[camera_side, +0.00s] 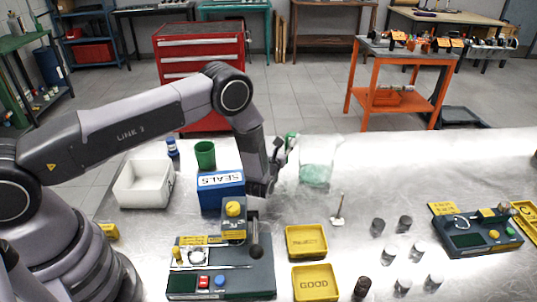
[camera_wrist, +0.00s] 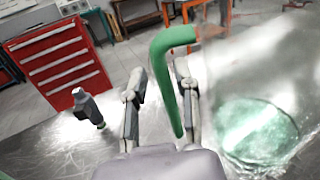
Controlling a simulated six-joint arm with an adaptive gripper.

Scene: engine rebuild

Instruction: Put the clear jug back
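The clear jug (camera_side: 318,155) stands on the metal bench to the right of my gripper, with green-tinted liquid or a green base low in it. In the wrist view its see-through body (camera_wrist: 255,125) fills the right side, and its green handle (camera_wrist: 165,85) rises between my fingers. My gripper (camera_side: 284,148) is at the handle side of the jug. In the wrist view, my gripper (camera_wrist: 160,95) is open around the handle. The right finger is close to the handle, and a clear gap shows at the left finger. Whether the right finger touches it I cannot tell.
A blue SEALS box (camera_side: 221,192), a green cup (camera_side: 205,155) and a white bin (camera_side: 145,184) stand left of my gripper. Yellow trays (camera_side: 306,241), a small upright stick (camera_side: 338,208) and several small cylinders are in front and right. The bench right of the jug is clear.

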